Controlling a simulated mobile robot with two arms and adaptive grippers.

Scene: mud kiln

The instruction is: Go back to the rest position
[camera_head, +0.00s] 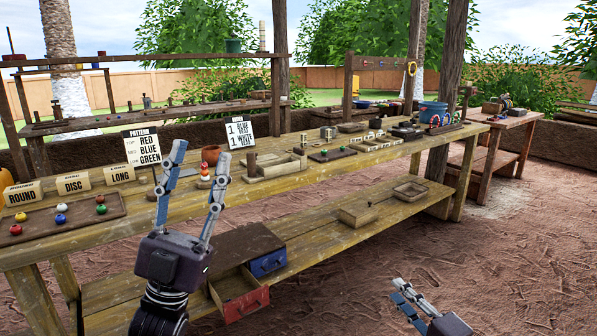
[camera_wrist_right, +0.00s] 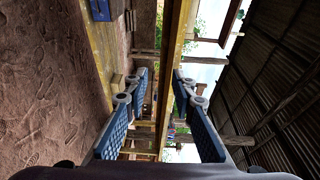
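My left gripper (camera_head: 191,175) is raised in front of the long wooden workbench (camera_head: 330,172) with its fingers spread apart and nothing between them. My right gripper (camera_head: 402,299) is low at the bottom right of the head view, over the dirt floor and clear of the bench. In the right wrist view its two blue-padded fingers (camera_wrist_right: 163,110) stand apart with no object between them. The wrist view is turned sideways, with the bench beyond the fingers.
On the bench are a bead tray (camera_head: 65,216), ROUND, DISC and LONG signs, a pattern card (camera_head: 143,148) and a terracotta pot (camera_head: 211,154). Below, a box has an open red-fronted drawer (camera_head: 245,303) and a blue-fronted one (camera_head: 268,263). The dirt floor (camera_head: 500,250) at right is clear.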

